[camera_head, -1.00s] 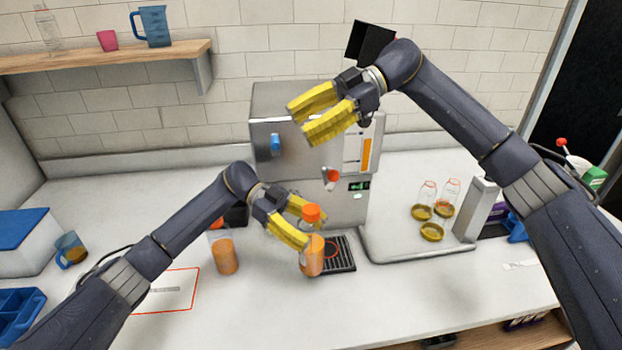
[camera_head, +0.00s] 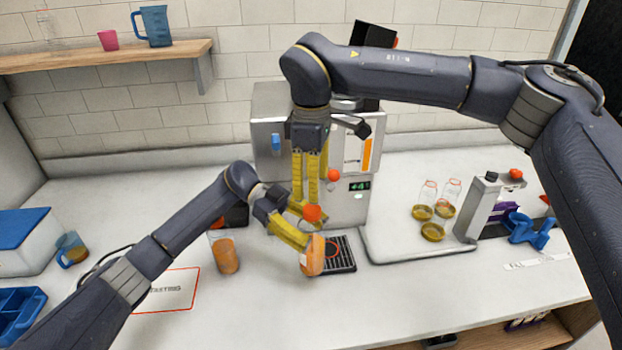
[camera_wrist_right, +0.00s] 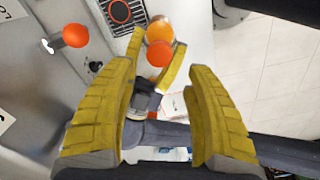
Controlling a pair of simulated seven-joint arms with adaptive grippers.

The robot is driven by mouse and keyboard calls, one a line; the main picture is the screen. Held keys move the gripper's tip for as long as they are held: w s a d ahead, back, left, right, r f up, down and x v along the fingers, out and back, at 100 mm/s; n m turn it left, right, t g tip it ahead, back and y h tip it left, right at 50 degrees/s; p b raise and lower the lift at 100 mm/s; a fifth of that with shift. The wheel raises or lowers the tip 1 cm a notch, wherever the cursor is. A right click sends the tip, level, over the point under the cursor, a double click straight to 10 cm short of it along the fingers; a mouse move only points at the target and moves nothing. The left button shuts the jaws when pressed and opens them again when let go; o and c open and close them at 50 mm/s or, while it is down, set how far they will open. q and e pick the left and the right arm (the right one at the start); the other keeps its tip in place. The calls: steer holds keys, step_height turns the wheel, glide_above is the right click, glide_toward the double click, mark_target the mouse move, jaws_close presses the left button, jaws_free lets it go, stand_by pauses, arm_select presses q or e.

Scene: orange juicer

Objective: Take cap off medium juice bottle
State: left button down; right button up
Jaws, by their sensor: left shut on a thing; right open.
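The juice bottle (camera_head: 313,261) holds orange juice and has a round orange cap (camera_head: 313,214) on top. My left gripper (camera_head: 306,238) is shut around the bottle, which tilts slightly, near the drip tray. My right gripper (camera_head: 305,197) points down, open and empty, just above the cap. In the right wrist view the cap (camera_wrist_right: 160,53) shows beyond and between my right gripper's open fingers (camera_wrist_right: 165,68), with a gap around it. The bottle (camera_wrist_right: 159,31) shows behind the cap there, with my left fingers on both sides of it.
The steel juicer (camera_head: 268,140) stands close behind, with a red knob (camera_head: 333,175) and a black drip tray (camera_head: 341,253). Another container of orange juice (camera_head: 225,256) stands left. Glass jars and yellow lids (camera_head: 432,232) lie right. The front counter is mostly clear.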

mark_target(312, 209)
steer(key=shift+f, duration=3.6)
jaws_close()
